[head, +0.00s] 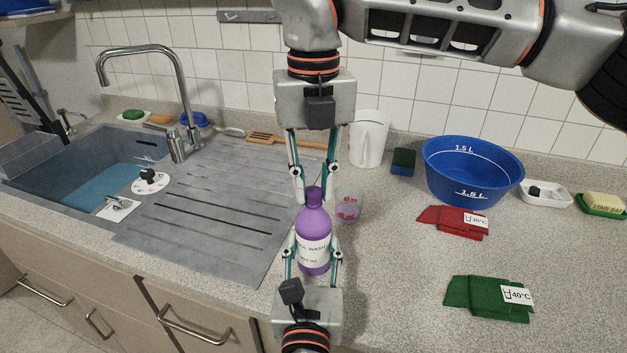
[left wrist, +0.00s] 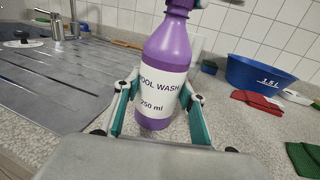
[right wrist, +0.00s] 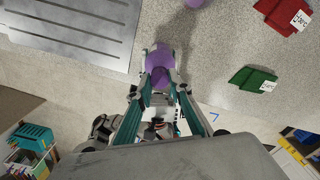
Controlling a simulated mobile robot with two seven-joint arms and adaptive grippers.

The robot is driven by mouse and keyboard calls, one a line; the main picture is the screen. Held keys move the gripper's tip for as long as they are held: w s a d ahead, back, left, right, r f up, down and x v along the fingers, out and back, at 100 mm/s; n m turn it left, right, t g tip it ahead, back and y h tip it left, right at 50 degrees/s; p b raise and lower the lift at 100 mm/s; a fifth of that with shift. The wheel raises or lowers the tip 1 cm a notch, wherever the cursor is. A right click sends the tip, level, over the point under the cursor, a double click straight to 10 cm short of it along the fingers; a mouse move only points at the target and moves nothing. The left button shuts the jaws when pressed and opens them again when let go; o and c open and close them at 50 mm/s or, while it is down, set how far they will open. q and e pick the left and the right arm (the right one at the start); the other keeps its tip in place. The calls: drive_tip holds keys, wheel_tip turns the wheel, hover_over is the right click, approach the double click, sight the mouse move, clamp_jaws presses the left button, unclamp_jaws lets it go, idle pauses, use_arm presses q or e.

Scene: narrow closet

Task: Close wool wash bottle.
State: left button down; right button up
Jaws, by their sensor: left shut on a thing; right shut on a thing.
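The purple wool wash bottle (head: 313,247) stands upright on the counter beside the drainboard, its white label facing me. It also shows in the left wrist view (left wrist: 166,50). My left gripper (head: 313,262) is shut around its lower body from the front, one finger on each side. My right gripper (head: 314,199) points straight down and is shut on the purple cap (head: 314,194) at the bottle's top. The fingers partly hide the join between cap and neck, so I cannot tell whether the cap is tight. In the right wrist view the bottle (right wrist: 158,62) lies beneath the fingertips.
A small clear cup (head: 348,208) stands close behind right of the bottle. A white jug (head: 369,140) and blue basin (head: 470,172) stand farther back. Red cloth (head: 450,220) and green cloth (head: 488,298) lie to the right. The sink (head: 80,182) is left.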

drive_tip(key=m, duration=0.8)
drive_tip(key=shift+m, duration=0.4)
drive_tip(key=m, duration=1.3)
drive_tip(key=shift+w+m, duration=0.1)
drive_tip(key=shift+m, duration=0.3)
drive_tip(key=m, duration=0.7)
drive_tip(key=o, duration=0.7)
drive_tip(key=shift+c, duration=0.2)
